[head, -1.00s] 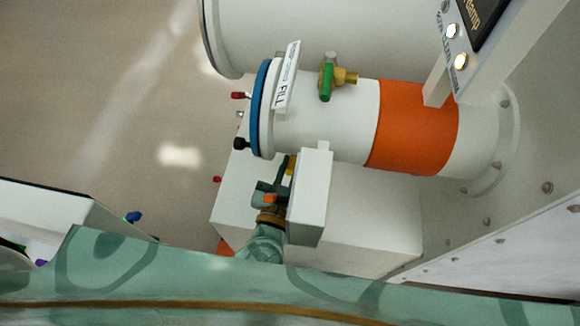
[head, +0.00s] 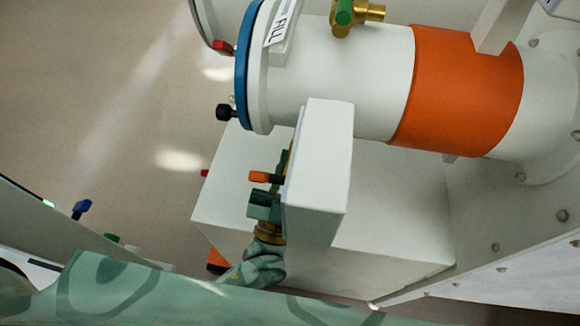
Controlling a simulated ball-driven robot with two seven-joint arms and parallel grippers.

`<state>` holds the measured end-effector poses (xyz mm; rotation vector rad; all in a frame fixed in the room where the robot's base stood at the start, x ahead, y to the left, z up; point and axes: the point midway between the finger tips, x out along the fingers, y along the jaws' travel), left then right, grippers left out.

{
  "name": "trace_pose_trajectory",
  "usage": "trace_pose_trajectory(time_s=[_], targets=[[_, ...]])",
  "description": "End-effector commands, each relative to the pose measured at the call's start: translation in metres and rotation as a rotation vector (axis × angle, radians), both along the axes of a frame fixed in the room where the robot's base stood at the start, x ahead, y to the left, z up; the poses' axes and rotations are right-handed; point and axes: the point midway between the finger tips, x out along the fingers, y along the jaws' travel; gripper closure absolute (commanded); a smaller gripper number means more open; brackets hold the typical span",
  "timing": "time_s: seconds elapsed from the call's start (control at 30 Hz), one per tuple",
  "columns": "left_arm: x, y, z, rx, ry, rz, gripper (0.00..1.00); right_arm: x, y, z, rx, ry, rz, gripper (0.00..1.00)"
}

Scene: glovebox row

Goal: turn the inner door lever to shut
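A small orange-tipped lever (head: 264,177) with a dark shank sticks out to the left beside a white upright box (head: 318,160). One teal gripper with a brass-coloured wrist ring (head: 266,207) is just below the lever, at the box's left side. It seems to be my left gripper, though its arm is mostly hidden. Its fingers point up the picture and are partly hidden by the box, so I cannot tell their opening or whether they touch the lever. My other gripper is not in view. The inner door itself cannot be made out.
Above is a white cylinder with an orange band (head: 455,90), a blue end ring (head: 243,65), a FILL label (head: 283,25) and a green-handled brass valve (head: 345,12). A black knob (head: 226,112) juts left. A larger white block (head: 390,220) lies behind.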

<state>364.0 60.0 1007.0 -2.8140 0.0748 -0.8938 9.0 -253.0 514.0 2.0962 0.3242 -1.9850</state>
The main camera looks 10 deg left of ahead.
Motion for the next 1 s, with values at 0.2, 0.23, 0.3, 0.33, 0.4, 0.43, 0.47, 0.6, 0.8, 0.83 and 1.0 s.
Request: trace_pose_trajectory(time_s=[0.2,0.23,0.3,0.33,0.4,0.43,0.47,0.6,0.8,0.83,1.0], targets=[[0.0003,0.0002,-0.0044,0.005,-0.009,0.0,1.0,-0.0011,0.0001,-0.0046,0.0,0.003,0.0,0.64],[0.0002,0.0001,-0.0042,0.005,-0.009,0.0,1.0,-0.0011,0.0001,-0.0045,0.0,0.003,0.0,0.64],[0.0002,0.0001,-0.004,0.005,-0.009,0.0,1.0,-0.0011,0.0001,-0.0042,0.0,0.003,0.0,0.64],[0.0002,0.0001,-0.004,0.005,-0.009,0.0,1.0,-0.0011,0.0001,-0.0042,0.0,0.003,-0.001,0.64],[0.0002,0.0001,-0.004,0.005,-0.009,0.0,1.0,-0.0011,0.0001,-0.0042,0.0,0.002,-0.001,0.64],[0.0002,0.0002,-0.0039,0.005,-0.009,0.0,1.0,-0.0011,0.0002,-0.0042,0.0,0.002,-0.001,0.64],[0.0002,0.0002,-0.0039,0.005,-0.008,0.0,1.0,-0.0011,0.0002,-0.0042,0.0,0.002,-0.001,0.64],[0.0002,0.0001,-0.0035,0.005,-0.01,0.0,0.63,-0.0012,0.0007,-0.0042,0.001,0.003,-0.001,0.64],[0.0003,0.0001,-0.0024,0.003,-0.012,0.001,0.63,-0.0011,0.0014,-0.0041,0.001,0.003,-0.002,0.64],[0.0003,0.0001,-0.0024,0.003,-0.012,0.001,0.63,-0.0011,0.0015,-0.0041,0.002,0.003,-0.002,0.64],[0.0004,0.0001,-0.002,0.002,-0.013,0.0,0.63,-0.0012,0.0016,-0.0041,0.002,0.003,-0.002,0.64]])
